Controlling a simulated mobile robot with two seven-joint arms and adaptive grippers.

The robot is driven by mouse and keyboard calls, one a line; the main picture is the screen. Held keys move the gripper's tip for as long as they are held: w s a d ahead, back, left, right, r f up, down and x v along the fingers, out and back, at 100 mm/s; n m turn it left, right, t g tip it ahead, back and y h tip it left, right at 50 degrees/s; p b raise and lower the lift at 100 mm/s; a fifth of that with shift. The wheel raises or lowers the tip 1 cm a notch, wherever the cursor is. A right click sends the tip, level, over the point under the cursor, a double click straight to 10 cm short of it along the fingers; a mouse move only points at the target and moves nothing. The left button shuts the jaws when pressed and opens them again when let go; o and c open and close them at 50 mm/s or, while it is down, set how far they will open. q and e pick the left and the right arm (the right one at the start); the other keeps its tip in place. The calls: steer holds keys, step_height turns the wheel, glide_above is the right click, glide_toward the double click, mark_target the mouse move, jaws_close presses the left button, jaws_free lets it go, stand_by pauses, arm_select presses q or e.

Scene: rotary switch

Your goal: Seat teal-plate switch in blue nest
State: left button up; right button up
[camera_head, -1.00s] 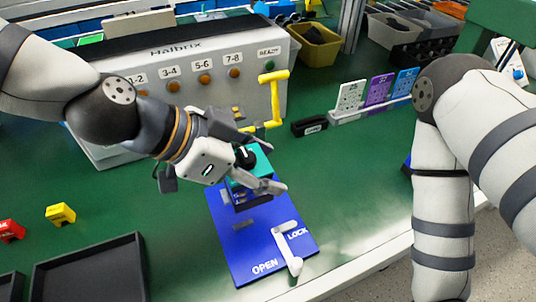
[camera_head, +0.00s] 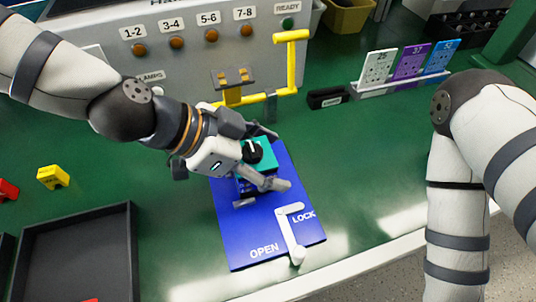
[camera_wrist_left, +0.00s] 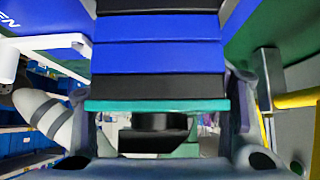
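The teal-plate switch (camera_head: 264,152) has a black round knob with a white mark. It is between the fingers of my left gripper (camera_head: 266,158), over the upper part of the blue nest plate (camera_head: 237,246). The left wrist view shows its teal plate edge (camera_wrist_left: 155,105), the black knob and a banded blue-and-black body between both fingers. I cannot tell whether the body is in the nest or just above it. A white lever (camera_head: 290,232) on the nest points toward the viewer, between the OPEN and LOCK labels. My right gripper is out of view.
A grey test box (camera_head: 185,62) with lamps stands behind, with a yellow crank-shaped handle (camera_head: 291,65) in front. A small black block (camera_head: 327,97) and a card rack (camera_head: 405,80) are at right. A dark tray (camera_head: 75,255) and yellow block (camera_head: 52,177) lie left.

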arm_select(q)
steer(key=shift+r, duration=0.35)
steer(key=p+v, duration=0.2)
steer(key=v, duration=1)
steer(key=shift+p, duration=0.4)
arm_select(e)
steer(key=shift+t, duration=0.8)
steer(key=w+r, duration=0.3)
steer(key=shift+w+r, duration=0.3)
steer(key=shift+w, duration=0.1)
arm_select(q)
steer(key=shift+f, duration=0.15)
